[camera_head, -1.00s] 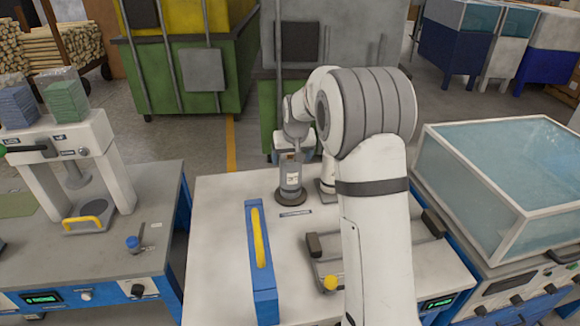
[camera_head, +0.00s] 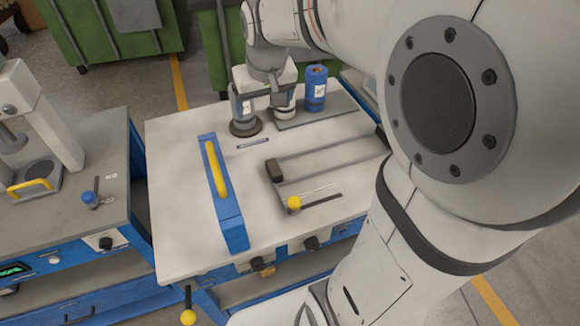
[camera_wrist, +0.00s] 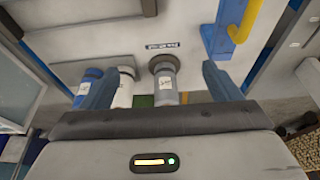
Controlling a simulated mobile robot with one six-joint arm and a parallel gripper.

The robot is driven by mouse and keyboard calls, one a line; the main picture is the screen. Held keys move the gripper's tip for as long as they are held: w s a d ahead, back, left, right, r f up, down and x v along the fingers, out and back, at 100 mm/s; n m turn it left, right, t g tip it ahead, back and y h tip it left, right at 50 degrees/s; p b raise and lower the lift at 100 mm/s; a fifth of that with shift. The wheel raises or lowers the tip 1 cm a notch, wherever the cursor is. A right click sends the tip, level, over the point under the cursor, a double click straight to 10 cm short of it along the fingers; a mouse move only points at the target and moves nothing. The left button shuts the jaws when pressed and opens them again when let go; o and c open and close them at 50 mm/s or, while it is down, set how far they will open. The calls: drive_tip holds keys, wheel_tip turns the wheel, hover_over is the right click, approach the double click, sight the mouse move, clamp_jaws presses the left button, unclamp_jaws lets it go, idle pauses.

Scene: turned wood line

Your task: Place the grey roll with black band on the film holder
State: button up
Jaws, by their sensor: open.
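The grey roll (camera_head: 243,106), with a pale label, stands upright on the dark round base of the film holder (camera_head: 245,128), near the back left of the white table. In the wrist view the grey roll (camera_wrist: 165,84) rises from the round holder (camera_wrist: 164,63) and shows between my gripper's blue fingers. Its black band is not clear. My gripper (camera_head: 264,99) is open, with its fingers wide apart, close behind and right of the roll in the head view. My gripper (camera_wrist: 160,75) holds nothing that I can see.
A white roll (camera_wrist: 123,90) and a blue roll (camera_head: 316,88) stand right of the holder in the head view, near a flat grey plate. A blue bar with a yellow handle (camera_head: 223,190) lies in front. A dark-ended frame (camera_head: 275,170) is at right.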

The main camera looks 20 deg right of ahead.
drive_tip(key=s+f, duration=0.4)
drive_tip(key=s, duration=1.2)
drive_tip(key=shift+s+a+g, duration=0.2)
drive_tip(key=shift+s+g, duration=0.1)
drive_tip(key=shift+s, duration=0.05)
